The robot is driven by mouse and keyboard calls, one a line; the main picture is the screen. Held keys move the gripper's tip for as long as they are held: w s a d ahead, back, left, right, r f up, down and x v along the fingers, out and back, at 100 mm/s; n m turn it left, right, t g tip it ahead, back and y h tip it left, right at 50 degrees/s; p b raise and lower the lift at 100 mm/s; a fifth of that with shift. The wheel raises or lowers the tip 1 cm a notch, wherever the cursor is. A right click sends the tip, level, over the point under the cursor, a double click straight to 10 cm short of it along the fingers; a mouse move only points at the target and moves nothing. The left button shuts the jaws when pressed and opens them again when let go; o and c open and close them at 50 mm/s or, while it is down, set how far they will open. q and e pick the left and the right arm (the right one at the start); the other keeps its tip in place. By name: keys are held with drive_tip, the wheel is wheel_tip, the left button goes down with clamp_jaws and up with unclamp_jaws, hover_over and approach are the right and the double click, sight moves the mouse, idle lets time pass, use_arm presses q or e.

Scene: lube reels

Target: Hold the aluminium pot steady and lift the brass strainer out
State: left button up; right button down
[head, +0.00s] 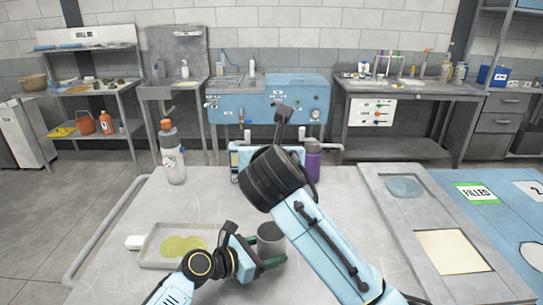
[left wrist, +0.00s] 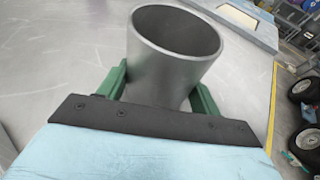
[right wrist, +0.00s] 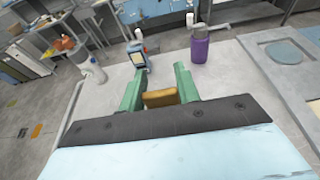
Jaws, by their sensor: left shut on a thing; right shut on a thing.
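The aluminium pot (head: 271,238) is a grey open cylinder standing on the pale table in the head view. My left gripper (head: 262,252) is shut on it, with green fingers on either side of its wall. In the left wrist view the pot (left wrist: 172,55) looks upright, and I see nothing in the part of its inside that shows. My right gripper (right wrist: 159,88) is shut on a brass-coloured piece, the brass strainer (right wrist: 161,98), held up above the table. Only a small part of the strainer shows. In the head view my right arm hides the right fingers and strainer.
A tray (head: 150,243) with a yellow-green patch lies left of the pot. A white bottle with an orange cap (head: 173,160), a blue device (right wrist: 137,55) and a purple bottle (right wrist: 199,48) stand farther back. A grey panel (head: 395,215) lies at right. The table's left middle is clear.

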use_arm(q)
drive_tip(key=o, duration=0.8)
drive_tip(key=shift+o, duration=0.2)
